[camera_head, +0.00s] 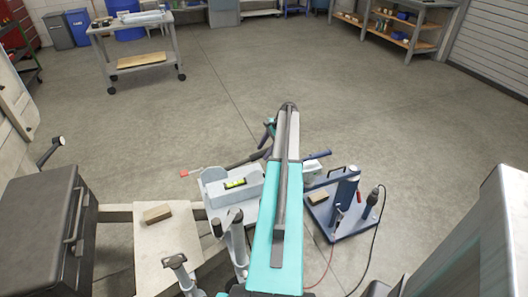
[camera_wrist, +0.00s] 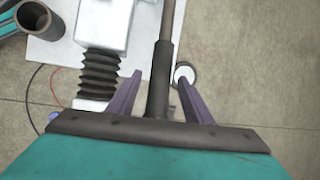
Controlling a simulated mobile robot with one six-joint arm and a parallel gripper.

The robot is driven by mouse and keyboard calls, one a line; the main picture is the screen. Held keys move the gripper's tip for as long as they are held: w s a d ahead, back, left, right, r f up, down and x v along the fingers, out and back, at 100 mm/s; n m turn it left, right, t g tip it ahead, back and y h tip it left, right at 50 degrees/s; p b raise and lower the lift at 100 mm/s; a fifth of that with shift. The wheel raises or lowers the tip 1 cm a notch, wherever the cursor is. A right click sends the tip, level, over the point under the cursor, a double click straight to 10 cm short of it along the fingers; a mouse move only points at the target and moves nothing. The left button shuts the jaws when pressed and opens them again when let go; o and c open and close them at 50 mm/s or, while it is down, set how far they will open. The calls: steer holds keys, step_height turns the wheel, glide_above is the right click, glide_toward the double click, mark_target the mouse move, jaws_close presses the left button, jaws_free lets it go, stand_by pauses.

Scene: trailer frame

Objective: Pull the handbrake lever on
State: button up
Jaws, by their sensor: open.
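My gripper (camera_wrist: 160,79) is open in the wrist view, its two purple fingers spread. A dark rod with a thicker sleeve, seemingly the handbrake lever (camera_wrist: 158,80), runs up the picture between the fingers, with gaps on both sides. Whether it lies at fingertip depth I cannot tell. Left of it are a black ribbed bellows (camera_wrist: 98,78) and a pale housing (camera_wrist: 101,22). In the head view a dark lever-like bar (camera_head: 246,160) shows left of my arm, with a red-tipped piece (camera_head: 184,173) further left. My arm hides most of the gripper there.
A pale block with a yellow level (camera_head: 235,184) sits on the trailer frame. A blue stand (camera_head: 345,215) with a trailing cable is right of my arm. A dark box (camera_head: 45,235) is at the left. A wheeled bench (camera_head: 135,50) stands far back; the floor between is clear.

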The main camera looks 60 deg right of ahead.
steer(key=shift+w+a+f, duration=0.1)
steer(key=shift+w+f, duration=0.1)
steer(key=shift+f, duration=0.2)
jaws_close()
steer(key=shift+r, duration=0.15)
